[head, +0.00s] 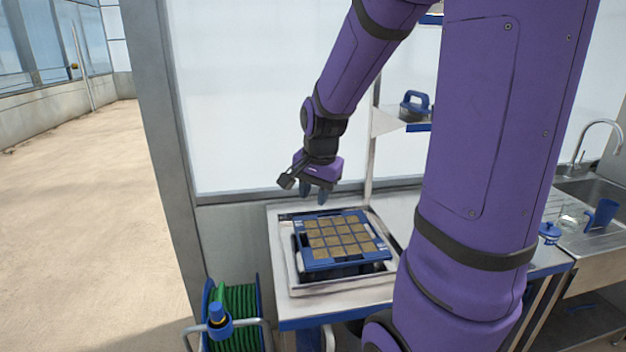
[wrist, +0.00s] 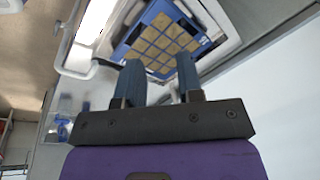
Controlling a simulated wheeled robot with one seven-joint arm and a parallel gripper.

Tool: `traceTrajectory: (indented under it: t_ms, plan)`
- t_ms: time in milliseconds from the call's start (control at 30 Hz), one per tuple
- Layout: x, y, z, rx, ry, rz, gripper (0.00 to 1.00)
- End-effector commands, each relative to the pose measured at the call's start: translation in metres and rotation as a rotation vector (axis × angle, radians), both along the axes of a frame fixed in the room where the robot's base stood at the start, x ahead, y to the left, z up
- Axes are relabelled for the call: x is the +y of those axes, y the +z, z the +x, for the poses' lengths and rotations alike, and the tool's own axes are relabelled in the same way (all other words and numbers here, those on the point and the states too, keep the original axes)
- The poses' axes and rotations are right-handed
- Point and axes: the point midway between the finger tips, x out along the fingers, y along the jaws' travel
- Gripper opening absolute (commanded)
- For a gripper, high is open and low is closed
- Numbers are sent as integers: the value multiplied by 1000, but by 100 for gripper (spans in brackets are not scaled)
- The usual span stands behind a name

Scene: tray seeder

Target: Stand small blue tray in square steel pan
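The small blue tray (head: 306,254) holds a grid of brown, soil-like cells and lies within the square steel pan (head: 293,288) on the bench. The tray looks slightly tilted in the head view, and I cannot tell whether it rests fully on the pan's floor. In the wrist view the blue tray (wrist: 133,33) and the pan's pale rim (wrist: 238,45) show beyond my fingers. My gripper (head: 322,197) is above the tray's far edge, apart from it, fingers pointing down. Its two fingers (wrist: 161,82) stand apart with nothing between them.
A green hose reel (head: 236,305) stands left of the bench. A shelf at the back holds a blue-handled item (head: 414,105). My arm hides part of the bench.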

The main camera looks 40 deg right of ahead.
Motion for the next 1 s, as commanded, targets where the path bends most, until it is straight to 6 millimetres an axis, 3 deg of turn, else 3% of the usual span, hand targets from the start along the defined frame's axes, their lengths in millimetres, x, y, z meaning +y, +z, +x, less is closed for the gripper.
traceTrajectory:
  t_ms: [33, 200, 500, 733, 1000]
  plan:
    - [14, 16, -6, -20, 82, -21, 34]
    - [56, 56, -31, -64, 364, -90, 34]
    - [115, 107, -96, -141, 842, -234, 34]
    - [136, 122, -135, -178, 1086, -321, 34]
    - [140, 125, -145, -185, 1149, -344, 34]
